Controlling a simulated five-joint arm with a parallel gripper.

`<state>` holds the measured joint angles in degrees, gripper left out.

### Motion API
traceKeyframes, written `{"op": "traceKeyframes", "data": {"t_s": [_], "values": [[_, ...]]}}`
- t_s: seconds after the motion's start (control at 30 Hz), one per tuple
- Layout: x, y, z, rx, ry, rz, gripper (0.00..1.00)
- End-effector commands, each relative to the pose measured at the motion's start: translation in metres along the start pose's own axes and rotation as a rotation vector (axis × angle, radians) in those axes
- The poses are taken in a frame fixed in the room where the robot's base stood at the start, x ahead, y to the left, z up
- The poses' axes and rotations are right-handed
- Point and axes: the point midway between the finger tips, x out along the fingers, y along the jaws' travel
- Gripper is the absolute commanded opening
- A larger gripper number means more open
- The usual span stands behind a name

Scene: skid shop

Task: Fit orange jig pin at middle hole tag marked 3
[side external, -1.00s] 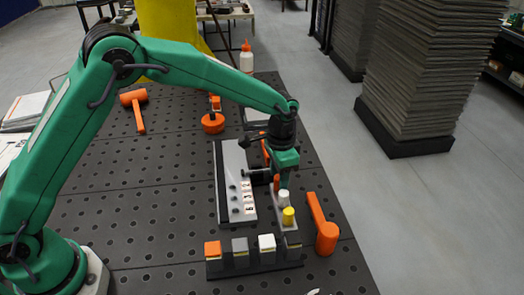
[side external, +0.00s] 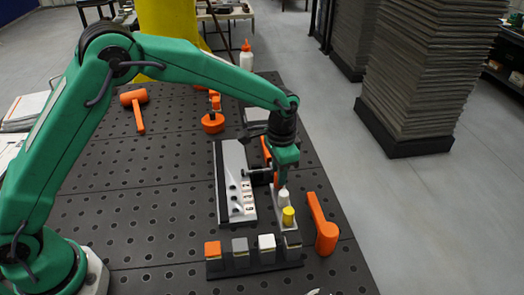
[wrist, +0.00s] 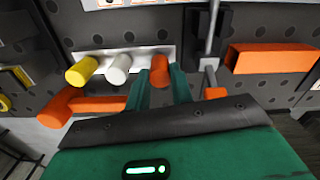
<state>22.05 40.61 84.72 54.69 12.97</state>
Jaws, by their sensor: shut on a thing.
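The orange jig pin (wrist: 160,68) stands in a pale pin strip (wrist: 140,52), beside a white pin (wrist: 118,68) and a yellow pin (wrist: 82,70). My gripper (wrist: 161,84) is shut on the orange pin. In the side external view my gripper (side external: 283,180) is low over the far end of the strip and mostly hides the orange pin. The light plate (side external: 231,160) lies just left of the strip, with dark holes in a row and small tags along its right part. The tag marks are too small to read surely.
A dark block row (side external: 255,267) with orange, grey, white and dark tops stands in front. An orange handle-like part (side external: 322,225) lies right of the strip. An orange mallet (side external: 134,105) and an orange knob (side external: 212,123) lie farther back. The bench left of the plate is clear.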

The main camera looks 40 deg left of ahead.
Motion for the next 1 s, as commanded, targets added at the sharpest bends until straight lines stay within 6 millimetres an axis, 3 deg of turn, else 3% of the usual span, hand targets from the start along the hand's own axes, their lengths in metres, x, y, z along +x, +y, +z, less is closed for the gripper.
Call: {"op": "traceKeyframes", "data": {"t_s": [1.0], "values": [[-0.049,0.0,0.0,0.0,0.002,0.0,0.01]]}}
